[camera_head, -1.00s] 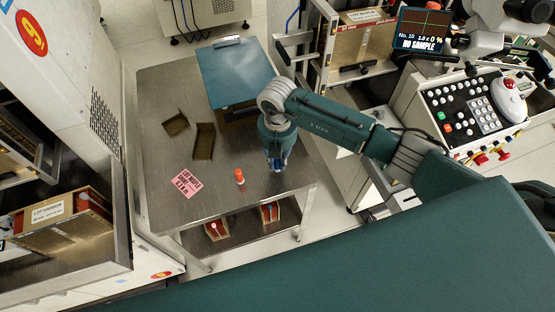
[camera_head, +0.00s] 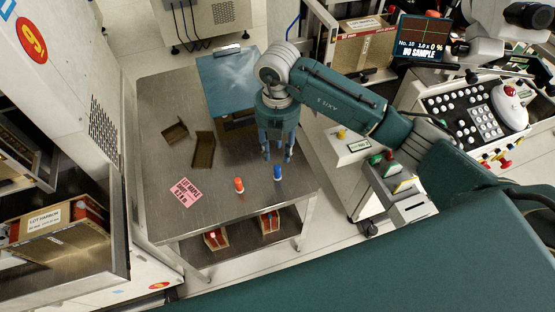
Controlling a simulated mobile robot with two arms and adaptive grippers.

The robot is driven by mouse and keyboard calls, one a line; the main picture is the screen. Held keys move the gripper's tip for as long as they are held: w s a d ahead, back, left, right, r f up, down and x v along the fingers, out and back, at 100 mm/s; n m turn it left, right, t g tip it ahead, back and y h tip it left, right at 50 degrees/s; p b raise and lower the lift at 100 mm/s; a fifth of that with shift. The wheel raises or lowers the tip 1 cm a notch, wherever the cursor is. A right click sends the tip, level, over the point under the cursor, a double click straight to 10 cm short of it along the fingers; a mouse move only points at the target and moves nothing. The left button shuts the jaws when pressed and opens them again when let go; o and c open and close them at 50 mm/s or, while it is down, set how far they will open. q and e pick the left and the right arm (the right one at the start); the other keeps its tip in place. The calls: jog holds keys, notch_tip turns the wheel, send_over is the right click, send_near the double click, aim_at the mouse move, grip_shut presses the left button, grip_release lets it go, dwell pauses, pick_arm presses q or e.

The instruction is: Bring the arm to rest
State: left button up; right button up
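My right arm comes in from the right and reaches over the steel table (camera_head: 215,214). Its gripper (camera_head: 277,158) points down, open and empty, with the fingers apart. It is above the table, just behind a small blue bottle (camera_head: 277,173). The blue bottle stands upright near the table's front right edge. An orange bottle with a white part (camera_head: 238,185) stands upright to its left. My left gripper does not show.
A pink label (camera_head: 185,192) lies on the table. Two brown open trays (camera_head: 204,149) (camera_head: 175,132) lie farther back. A blue-topped box (camera_head: 228,82) stands at the back. A control panel (camera_head: 470,112) is at the right. The table's left part is clear.

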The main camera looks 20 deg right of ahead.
jog(key=shift+r, duration=0.9)
